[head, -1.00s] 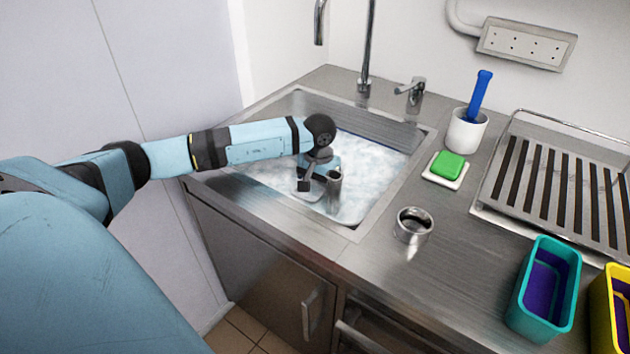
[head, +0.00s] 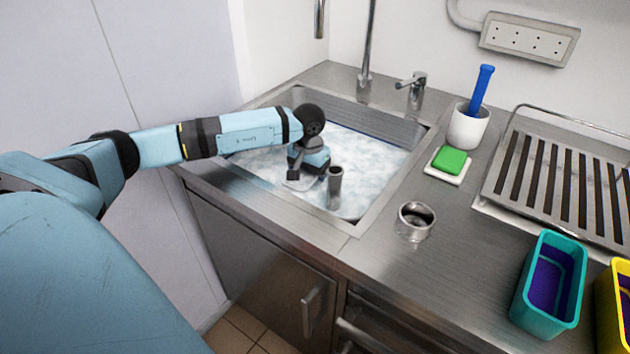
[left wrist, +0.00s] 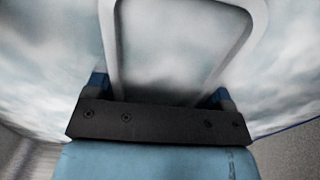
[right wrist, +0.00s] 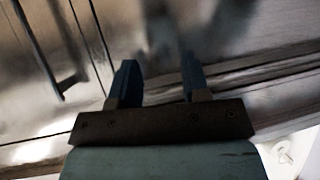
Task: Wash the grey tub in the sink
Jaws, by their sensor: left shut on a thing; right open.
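My left gripper (head: 303,176) points down into the sink (head: 352,226), low at the foamy water. It is shut on the grey tub; in the left wrist view the tub's pale rim (left wrist: 110,45) rises from between the fingers (left wrist: 160,92). In the head view only a small grey piece of the tub (head: 297,185) shows under the gripper; foam and the gripper hide the rest. My right gripper (right wrist: 157,70) is open and empty in its wrist view, in front of steel cabinet fronts. It is out of the head view.
An upright steel pipe (head: 335,188) stands in the sink just right of the gripper. A steel ring (head: 414,221), green sponge (head: 452,161), white cup with blue brush (head: 466,127), drying rack (head: 560,180), teal tub (head: 547,285) and yellow tub (head: 613,300) occupy the counter. A tap (head: 412,92) stands behind.

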